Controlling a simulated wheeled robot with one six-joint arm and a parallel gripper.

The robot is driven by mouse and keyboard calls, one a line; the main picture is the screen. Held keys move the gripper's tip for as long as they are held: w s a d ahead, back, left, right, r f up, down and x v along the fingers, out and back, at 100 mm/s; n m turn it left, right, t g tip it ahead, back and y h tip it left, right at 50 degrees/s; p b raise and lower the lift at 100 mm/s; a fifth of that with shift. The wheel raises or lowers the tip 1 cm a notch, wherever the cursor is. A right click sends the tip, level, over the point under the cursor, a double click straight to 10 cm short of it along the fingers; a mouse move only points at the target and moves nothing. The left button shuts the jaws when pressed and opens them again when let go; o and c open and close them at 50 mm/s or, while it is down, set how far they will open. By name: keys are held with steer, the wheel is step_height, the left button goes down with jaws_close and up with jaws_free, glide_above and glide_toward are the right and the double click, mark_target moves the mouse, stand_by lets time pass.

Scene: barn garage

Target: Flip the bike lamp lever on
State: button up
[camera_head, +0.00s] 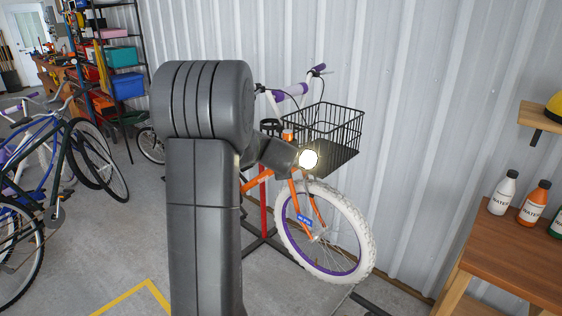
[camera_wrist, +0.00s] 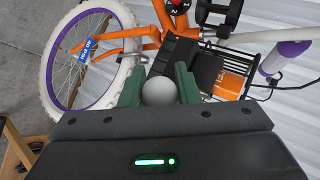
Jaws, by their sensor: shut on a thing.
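The bike (camera_head: 303,205) has an orange frame, a purple-rimmed front wheel and a white tyre. A round bike lamp (camera_head: 308,159) glows bright yellow-white at its front, below the basket. My gripper (camera_wrist: 159,75) shows in the wrist view with two green fingers, closed on either side of a pale round knob (camera_wrist: 159,92). I cannot tell for sure whether this knob is the lamp's lever. A dark block (camera_wrist: 187,56) lies just beyond the fingertips. In the head view my arm covers the bike's middle, and the fingers cannot be made out.
A black wire basket (camera_head: 335,125) hangs at the handlebar, close to my gripper. A corrugated wall stands behind the bike. A wooden table (camera_head: 520,262) with bottles is at the right. Other bikes (camera_head: 75,165) and a shelf are at the left.

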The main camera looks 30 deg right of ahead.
steer(key=shift+r, duration=0.1)
stand_by(0.3)
steer(key=o, duration=1)
steer(key=shift+d, duration=0.1)
steer(key=shift+c, duration=0.2)
steer(key=v, duration=1.3)
steer(key=shift+s+a+b, duration=0.2)
steer(key=shift+s+b, duration=0.1)
steer(key=shift+b, duration=0.1)
steer(key=shift+r, duration=0.1)
steer(key=x, duration=1.4)
steer(key=shift+p, duration=0.4)
steer(key=shift+s+r, duration=0.1)
